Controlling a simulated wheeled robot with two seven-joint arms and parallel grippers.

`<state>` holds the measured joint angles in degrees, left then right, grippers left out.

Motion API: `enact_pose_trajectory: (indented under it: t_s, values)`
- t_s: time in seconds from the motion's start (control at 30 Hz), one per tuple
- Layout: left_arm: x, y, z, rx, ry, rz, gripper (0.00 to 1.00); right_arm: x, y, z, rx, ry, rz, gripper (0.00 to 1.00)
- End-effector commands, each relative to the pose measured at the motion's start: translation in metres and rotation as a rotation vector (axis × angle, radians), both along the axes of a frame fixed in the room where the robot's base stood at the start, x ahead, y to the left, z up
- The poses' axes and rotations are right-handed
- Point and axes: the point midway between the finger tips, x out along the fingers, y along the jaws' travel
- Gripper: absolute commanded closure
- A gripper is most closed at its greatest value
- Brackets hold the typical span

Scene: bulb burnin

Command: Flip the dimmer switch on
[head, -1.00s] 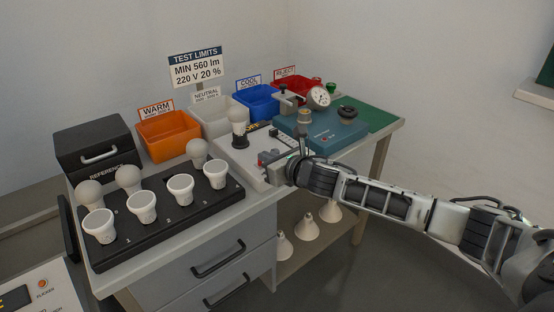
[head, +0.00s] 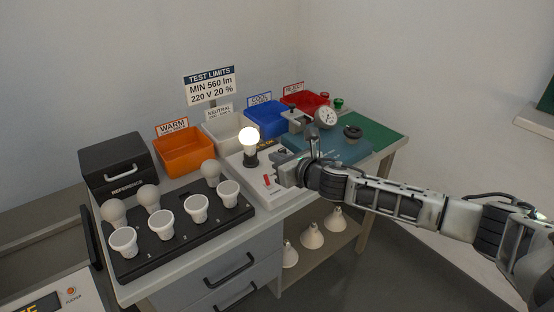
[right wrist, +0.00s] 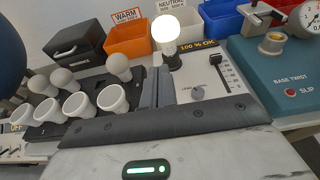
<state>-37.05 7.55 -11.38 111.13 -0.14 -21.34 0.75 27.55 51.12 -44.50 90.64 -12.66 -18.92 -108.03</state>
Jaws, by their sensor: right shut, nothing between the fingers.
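The dimmer panel (head: 245,171) is a pale box on the bench with a bulb socket at its back. The bulb (head: 249,139) in that socket glows; it also shows lit in the right wrist view (right wrist: 166,29). A red switch (head: 267,181) shows near my gripper in the head view. The right wrist view shows a grey knob (right wrist: 198,93), a slider (right wrist: 226,72) and a display reading what looks like "100 % OK" (right wrist: 200,46). My right gripper (head: 279,178) is shut and empty at the panel's right side; its fingers (right wrist: 156,86) partly hide the panel. Contact cannot be told. My left gripper is out of view.
Orange (head: 185,155), white, blue (head: 268,120) and red bins line the back. A teal base-twist tester (head: 340,148) stands right of the panel.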

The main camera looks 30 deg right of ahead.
Motion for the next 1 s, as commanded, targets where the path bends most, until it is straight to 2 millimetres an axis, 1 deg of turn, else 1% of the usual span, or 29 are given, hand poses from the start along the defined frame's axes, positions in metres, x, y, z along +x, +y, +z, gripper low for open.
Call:
enact_pose_trajectory:
  t_s: [0.03, 0.2, 0.33, 0.77, 0.87, 0.97, 1.0]
  values:
    - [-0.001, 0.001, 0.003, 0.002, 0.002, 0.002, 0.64, -0.002, -0.001, 0.010, -0.002, -0.001, 0.001, 1.00]
    - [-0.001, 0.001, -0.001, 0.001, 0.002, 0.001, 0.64, -0.006, -0.004, 0.023, 0.001, 0.000, -0.003, 1.00]
    - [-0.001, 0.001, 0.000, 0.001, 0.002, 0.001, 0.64, -0.007, -0.005, 0.025, 0.001, 0.002, -0.007, 1.00]
    - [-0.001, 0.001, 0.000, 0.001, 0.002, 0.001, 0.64, -0.007, -0.004, 0.025, 0.002, 0.001, -0.006, 1.00]
    - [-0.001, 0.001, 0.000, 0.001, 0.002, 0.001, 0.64, -0.010, 0.002, 0.019, 0.041, 0.015, -0.006, 1.00]
    - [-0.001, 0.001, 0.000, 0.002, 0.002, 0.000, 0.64, -0.023, 0.026, -0.004, 0.206, 0.073, -0.017, 1.00]
    - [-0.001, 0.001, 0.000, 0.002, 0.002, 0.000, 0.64, -0.032, 0.041, -0.019, 0.319, 0.115, -0.030, 1.00]
